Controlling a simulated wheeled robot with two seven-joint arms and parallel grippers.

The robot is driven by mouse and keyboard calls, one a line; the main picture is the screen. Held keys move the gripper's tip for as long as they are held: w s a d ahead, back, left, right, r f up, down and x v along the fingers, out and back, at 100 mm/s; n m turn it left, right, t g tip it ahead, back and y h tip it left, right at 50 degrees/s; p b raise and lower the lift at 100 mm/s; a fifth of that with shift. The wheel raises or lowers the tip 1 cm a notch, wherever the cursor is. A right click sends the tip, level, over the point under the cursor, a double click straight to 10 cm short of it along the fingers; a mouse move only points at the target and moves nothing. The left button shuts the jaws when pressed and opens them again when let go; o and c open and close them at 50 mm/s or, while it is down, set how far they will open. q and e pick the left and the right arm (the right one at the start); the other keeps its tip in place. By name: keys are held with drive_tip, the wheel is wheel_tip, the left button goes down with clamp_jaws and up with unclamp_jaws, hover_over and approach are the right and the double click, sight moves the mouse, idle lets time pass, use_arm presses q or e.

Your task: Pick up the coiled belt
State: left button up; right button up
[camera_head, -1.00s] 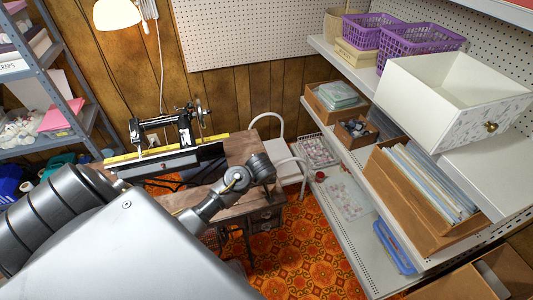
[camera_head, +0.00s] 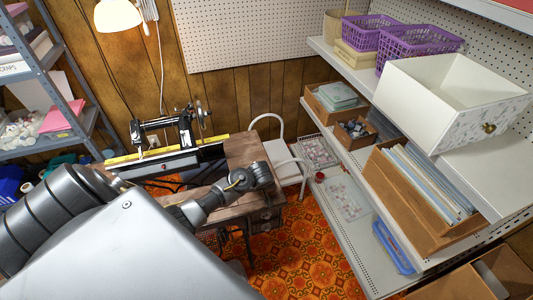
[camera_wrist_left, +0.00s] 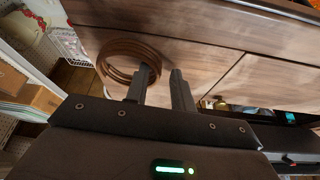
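The coiled belt (camera_wrist_left: 108,66), a brown ring of several turns, lies on the wooden sewing table top (camera_wrist_left: 210,42) in the left wrist view. My left gripper (camera_wrist_left: 160,76) is open above the table, with two dark fingers apart. The left-hand finger overlaps the right side of the coil in the picture; I cannot tell if it touches it or reaches into the loop. The other finger is over bare wood. In the head view my left wrist is over the table's right end, and it hides the belt and the fingertips. My right gripper is not in view.
The black sewing machine (camera_head: 168,128) stands at the back of the table (camera_head: 243,150), beside a yellow strip (camera_head: 150,153). Shelves with boxes and an open white drawer (camera_head: 440,105) line the right. The orange carpet (camera_head: 305,250) is clear.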

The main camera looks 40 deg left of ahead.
use_arm(q)
clamp_jaws()
drive_tip(key=shift+r, duration=0.3)
wheel_tip(320, 180, up, 2)
drive_tip(key=shift+w+r, duration=0.1)
drive_tip(key=s+a+r, duration=0.2)
drive_tip(key=s+r, duration=0.8)
drive_tip(key=s, duration=0.4)
